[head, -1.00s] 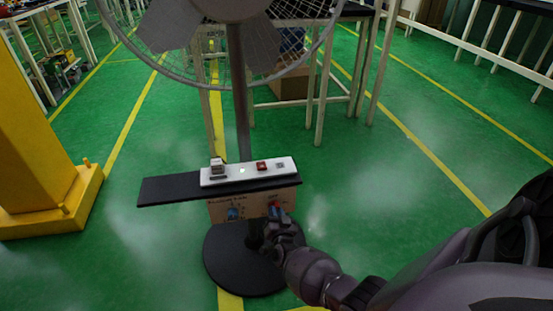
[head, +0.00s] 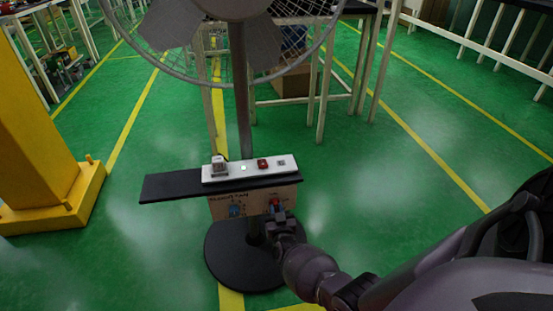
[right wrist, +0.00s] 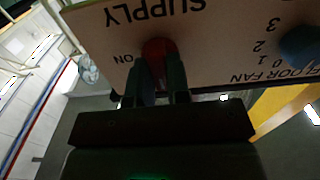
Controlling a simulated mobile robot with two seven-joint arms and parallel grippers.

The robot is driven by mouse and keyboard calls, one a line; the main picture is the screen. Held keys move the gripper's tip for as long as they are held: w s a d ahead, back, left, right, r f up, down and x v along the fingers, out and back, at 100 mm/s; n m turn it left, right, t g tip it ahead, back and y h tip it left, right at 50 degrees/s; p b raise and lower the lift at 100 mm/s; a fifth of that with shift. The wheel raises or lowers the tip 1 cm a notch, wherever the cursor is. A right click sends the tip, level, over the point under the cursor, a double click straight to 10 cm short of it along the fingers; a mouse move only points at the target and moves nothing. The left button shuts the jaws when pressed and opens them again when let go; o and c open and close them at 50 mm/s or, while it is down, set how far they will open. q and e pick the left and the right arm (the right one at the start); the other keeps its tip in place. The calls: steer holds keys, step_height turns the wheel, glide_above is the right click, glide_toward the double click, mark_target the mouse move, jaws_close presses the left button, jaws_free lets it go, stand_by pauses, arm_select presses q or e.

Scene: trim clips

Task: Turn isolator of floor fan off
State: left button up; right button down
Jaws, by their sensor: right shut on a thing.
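The floor fan's wooden control panel (head: 255,201) hangs under a black shelf on the fan's pole. Its red isolator knob (head: 276,203) is at the panel's right, and a blue dial (head: 235,210) is at its left. My right gripper (head: 277,214) is at the red knob. In the right wrist view the panel (right wrist: 215,45) appears upside down, reading SUPPLY and ON, and my right gripper's fingers (right wrist: 160,82) are shut on the red knob (right wrist: 158,48). The fingers hide part of the knob, so its exact setting is unclear. My left gripper is out of view.
A white strip (head: 250,169) with a red button (head: 263,163) lies on the black shelf (head: 168,188). The fan's cage (head: 160,62) is above, its round black base (head: 225,262) below. A yellow post (head: 45,150) stands left. Green floor is clear on the right.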

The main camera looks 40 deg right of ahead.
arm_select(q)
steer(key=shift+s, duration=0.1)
arm_select(e)
steer(key=c, duration=1.1)
jaws_free()
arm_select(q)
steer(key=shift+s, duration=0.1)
arm_select(e)
steer(key=shift+s, duration=0.1)
